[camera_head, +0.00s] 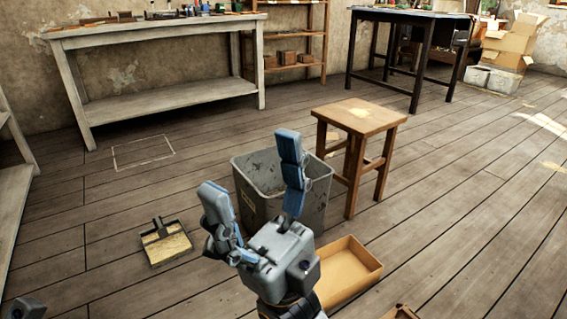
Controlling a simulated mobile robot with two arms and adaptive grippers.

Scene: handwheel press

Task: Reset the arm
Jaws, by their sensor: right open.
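My right gripper (250,172) is in the lower middle of the head view, with its two blue-padded fingers spread apart and pointing up and away. Nothing is between the fingers. Its grey body hides part of a grey bin (316,208) and the corner of a shallow cardboard tray (350,270) on the floor. I cannot tell how far it is from the bin. A small grey piece shows at the bottom left corner, probably part of my left arm. No left gripper fingers show.
A wooden stool (362,116) stands right of the bin. A dustpan (167,243) lies on the floor to the left. A workbench (165,97), a shelf (288,66), a dark table (412,17) and cardboard boxes (508,47) stand at the back. The floor at right is clear.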

